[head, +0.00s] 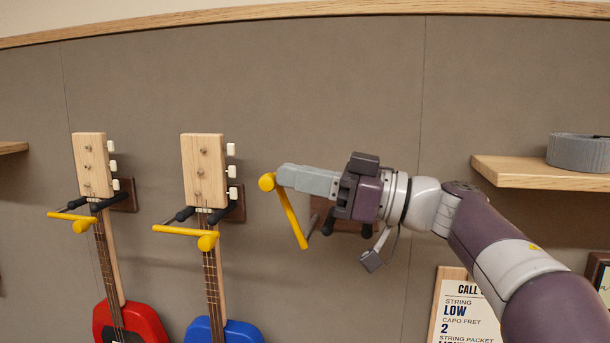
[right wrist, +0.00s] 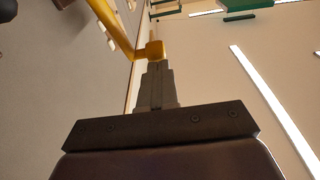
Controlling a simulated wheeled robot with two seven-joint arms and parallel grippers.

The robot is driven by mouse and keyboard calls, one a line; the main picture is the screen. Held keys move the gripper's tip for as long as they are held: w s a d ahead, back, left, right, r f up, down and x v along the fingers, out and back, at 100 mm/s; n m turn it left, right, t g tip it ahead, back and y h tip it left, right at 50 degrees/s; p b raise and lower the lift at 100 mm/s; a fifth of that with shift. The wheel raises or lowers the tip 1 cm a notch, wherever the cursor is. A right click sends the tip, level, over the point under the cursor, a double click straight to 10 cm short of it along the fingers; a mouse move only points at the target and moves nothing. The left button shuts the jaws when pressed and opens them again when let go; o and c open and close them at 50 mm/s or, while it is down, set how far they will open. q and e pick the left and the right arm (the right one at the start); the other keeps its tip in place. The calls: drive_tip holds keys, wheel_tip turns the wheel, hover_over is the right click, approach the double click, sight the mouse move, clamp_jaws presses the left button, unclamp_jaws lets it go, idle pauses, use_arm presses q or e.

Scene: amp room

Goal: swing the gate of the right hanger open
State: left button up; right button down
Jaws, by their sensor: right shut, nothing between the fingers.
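The right hanger (head: 350,222) is on the grey wall, largely hidden behind my right gripper; parts of its brown block and dark prongs show. Its yellow gate (head: 288,216) slants up and left from a lower end near the left prong, out to the side rather than across the prongs. The gate's round knob (head: 267,182) is at my right gripper's (head: 281,178) fingertips. The gripper is shut with nothing between its fingers. In the right wrist view, the knob (right wrist: 154,50) is right at the tips of the closed fingers (right wrist: 155,68). My left gripper is not in view.
Two other hangers hold a red guitar (head: 130,322) and a blue guitar (head: 225,332), with their yellow gates (head: 185,230) across the prongs. A wooden shelf (head: 540,175) with a grey coil (head: 580,150) is at the right. A sign (head: 468,310) hangs below my right arm.

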drive_tip(key=b+v, duration=0.2)
drive_tip(key=v, duration=1)
drive_tip(key=shift+d, duration=0.4)
